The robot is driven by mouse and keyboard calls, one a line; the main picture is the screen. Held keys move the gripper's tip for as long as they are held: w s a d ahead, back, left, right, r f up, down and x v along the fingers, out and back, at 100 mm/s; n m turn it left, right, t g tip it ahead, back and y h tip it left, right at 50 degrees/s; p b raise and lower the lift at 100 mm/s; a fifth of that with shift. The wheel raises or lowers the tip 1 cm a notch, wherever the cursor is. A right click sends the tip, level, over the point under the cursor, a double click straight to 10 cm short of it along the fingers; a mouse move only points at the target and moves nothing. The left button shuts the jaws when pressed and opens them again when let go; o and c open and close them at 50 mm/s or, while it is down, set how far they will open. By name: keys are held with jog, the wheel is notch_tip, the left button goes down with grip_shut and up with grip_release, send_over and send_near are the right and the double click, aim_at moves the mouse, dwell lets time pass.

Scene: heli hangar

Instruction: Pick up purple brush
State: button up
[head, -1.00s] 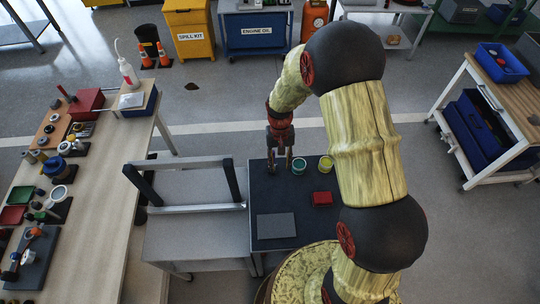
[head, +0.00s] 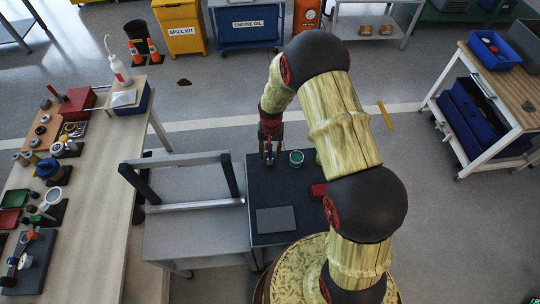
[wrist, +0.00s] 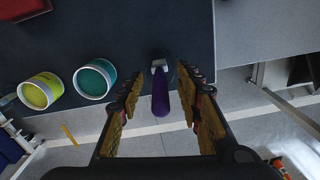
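The purple brush (wrist: 160,97) shows in the wrist view on the dark mat (wrist: 105,28), near its edge. Its purple handle points toward my gripper, with a metal band and dark bristles at the far end. My gripper (wrist: 160,84) is open, with one finger on each side of the handle and visible gaps between. Whether the fingers are down at the brush's height cannot be told. In the head view my gripper (head: 270,155) is over the far part of the mat (head: 268,190), and the brush is hardly distinguishable there.
A teal can (wrist: 94,79) and a yellow can (wrist: 40,91) stand left of the brush in the wrist view. A red box (head: 319,190) and a grey plate (head: 276,220) lie on the mat.

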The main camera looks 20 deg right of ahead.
jog(key=shift+f, duration=0.25)
jog(key=shift+c, duration=1.2)
grip_shut()
